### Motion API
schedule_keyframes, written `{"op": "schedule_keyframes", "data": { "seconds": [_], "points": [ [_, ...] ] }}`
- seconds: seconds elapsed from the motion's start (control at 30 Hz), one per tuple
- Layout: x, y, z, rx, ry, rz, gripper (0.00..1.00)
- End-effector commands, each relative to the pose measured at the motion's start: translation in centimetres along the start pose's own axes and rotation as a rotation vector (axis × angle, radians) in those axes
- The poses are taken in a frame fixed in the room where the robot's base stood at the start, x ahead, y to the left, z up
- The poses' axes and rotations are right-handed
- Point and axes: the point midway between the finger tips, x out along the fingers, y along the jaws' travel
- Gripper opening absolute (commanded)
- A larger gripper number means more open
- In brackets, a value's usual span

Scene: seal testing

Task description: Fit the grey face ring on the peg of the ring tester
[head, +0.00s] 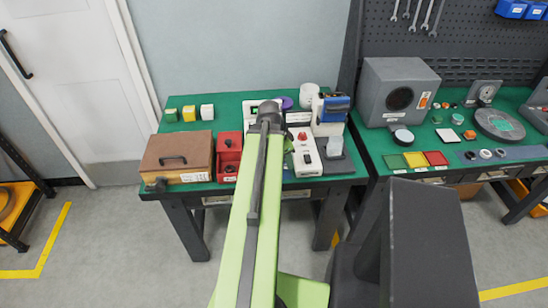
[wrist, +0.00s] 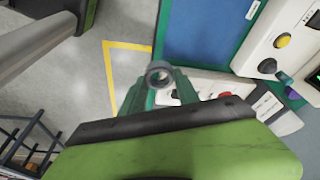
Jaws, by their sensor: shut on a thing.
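My gripper (wrist: 160,83) is shut on a small grey ring (wrist: 160,66) in the wrist view, held between the two green fingertips with its hole visible. The ring looks clear of any peg. In the head view my arm covers the middle of the left bench, and the fingertips and ring are hidden. A pale unit (wrist: 282,22) with a yellow button and a dark knob is at the upper right of the wrist view. I cannot tell which unit is the ring tester, and I cannot make out its peg.
The left green bench holds a brown case (head: 177,155), red bins (head: 229,150), a white box with a red knob (head: 303,145) and a blue-topped unit (head: 331,108). The right bench has a grey speaker box (head: 393,90) and small rings (head: 485,154). Floor in front is clear.

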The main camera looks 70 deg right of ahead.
Motion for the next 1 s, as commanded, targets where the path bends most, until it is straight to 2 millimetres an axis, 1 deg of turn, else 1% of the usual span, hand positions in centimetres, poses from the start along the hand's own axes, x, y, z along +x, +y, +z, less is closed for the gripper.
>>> {"op": "schedule_keyframes", "data": {
  "seconds": [0.03, 0.17, 0.23, 0.27, 0.37, 0.4, 0.5, 0.6, 0.7, 1.0],
  "points": [
    [-0.3, 0.3, -0.3, 0.000, 0.000, 0.000, 0.00],
    [-0.3, 0.5, -0.5, -0.002, -0.001, 0.001, 0.00],
    [-0.4, 0.0, -0.3, -0.003, -0.001, 0.000, 0.00],
    [-0.5, -0.4, -0.1, -0.004, -0.001, 0.000, 0.00],
    [-1.4, -3.0, 1.4, -0.007, -0.001, -0.001, 0.00],
    [-1.8, -4.2, 2.3, -0.008, -0.001, -0.002, 0.00],
    [-2.7, -6.8, 4.3, -0.008, 0.000, -0.003, 0.00],
    [-3.3, -8.2, 5.7, -0.004, 0.001, -0.003, 0.00],
    [-3.4, -8.5, 6.2, -0.002, 0.002, -0.002, 0.00],
    [-3.5, -8.7, 6.8, -0.012, 0.001, -0.005, 0.00]
  ]
}}
